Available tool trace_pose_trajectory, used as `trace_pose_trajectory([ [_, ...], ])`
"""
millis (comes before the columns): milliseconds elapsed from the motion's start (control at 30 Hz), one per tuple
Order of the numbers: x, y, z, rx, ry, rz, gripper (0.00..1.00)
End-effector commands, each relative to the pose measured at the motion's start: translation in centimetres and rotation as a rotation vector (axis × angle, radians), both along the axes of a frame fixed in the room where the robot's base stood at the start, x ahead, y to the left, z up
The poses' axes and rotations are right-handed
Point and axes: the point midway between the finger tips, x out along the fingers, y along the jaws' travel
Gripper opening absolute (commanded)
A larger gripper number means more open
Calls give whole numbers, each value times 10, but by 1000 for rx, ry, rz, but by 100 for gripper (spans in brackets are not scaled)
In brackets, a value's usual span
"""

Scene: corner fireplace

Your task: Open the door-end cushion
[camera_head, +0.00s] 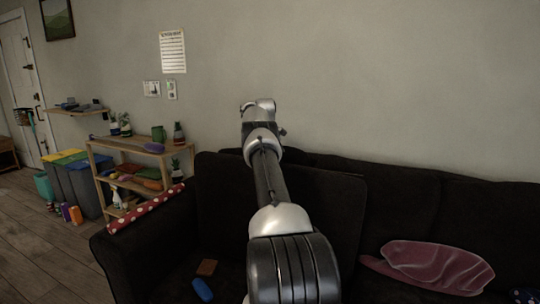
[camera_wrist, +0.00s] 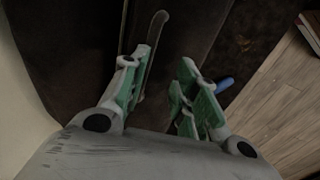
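The dark sofa's door-end back cushion (camera_head: 215,185) stands at the left end of the sofa, partly hidden behind my arm. A second dark back cushion (camera_head: 335,205) stands to its right. My arm reaches over the sofa towards the wall, and its fingers cannot be made out in the head view. In the wrist view my gripper (camera_wrist: 168,62) is open, its two green-padded fingers apart over dark upholstery (camera_wrist: 205,30). A thin grey curved strip (camera_wrist: 157,35) shows beside the left finger. I cannot tell whether either finger touches the cushion.
A blue object (camera_head: 202,289) and a brown block (camera_head: 207,267) lie on the seat. A red polka-dot roll (camera_head: 146,208) lies on the sofa arm. A pink cushion (camera_head: 430,266) lies at right. A wooden shelf (camera_head: 130,147) and bins (camera_head: 82,185) stand left; floor (camera_head: 45,245) is open.

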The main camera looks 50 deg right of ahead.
Motion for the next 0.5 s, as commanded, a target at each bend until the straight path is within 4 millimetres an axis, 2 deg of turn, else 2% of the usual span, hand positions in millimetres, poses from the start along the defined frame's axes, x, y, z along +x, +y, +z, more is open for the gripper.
trace_pose_trajectory([
  [33, -4, 7, -26, 37, 29, -1, 32],
  [100, -4, 7, -26, 37, 29, -1, 33],
  [367, -4, 8, -26, 37, 29, 0, 48],
  [433, -4, 8, -26, 37, 29, 0, 47],
  [500, -4, 7, -26, 36, 30, -1, 37],
])
